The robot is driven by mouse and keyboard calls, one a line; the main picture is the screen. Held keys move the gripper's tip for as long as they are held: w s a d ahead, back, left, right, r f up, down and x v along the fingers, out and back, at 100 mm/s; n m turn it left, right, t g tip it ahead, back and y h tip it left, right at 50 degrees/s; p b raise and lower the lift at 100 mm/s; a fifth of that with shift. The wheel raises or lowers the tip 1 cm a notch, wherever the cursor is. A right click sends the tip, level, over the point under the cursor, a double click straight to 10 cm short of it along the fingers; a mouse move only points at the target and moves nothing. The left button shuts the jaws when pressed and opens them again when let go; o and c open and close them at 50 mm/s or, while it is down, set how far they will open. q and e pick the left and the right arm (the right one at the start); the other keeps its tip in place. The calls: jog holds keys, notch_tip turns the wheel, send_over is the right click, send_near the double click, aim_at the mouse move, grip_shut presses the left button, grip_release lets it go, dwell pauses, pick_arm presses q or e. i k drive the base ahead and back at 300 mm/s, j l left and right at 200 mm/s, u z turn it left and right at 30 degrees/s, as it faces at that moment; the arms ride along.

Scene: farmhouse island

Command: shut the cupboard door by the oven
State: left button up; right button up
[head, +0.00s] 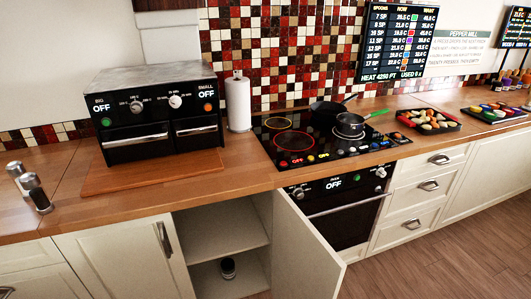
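The cupboard door (303,252) is a cream panel beside the oven (337,207). It stands wide open, swung out from its hinge side next to the oven. The open cupboard (222,228) shows pale shelves, with a small dark jar (228,267) on the lower one. The oven below the hob has a black front, a bar handle and a display reading OFF. The lower edge of the door runs out of the picture. Neither of my grippers is in view.
The wooden worktop (150,206) carries a black double oven (157,115), a paper towel roll (238,103), two shakers (37,192) and a hob (312,147) with pans. Drawers (415,205) stand right of the oven. Bare wooden floor (450,262) lies in front.

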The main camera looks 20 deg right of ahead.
aim_at(304, 266)
jog(key=l+u, duration=0.15)
jog(key=l, duration=0.4)
jog(key=l+u, duration=0.15)
jog(key=l, duration=0.45)
jog(key=l+u, duration=0.15)
jog(key=l, duration=0.4)
jog(key=k+l+u, duration=0.15)
jog(key=l, duration=0.4)
jog(key=l+u, duration=0.15)
jog(key=l, duration=0.4)
jog(key=k+l+u, duration=0.15)
jog(key=l, duration=0.4)
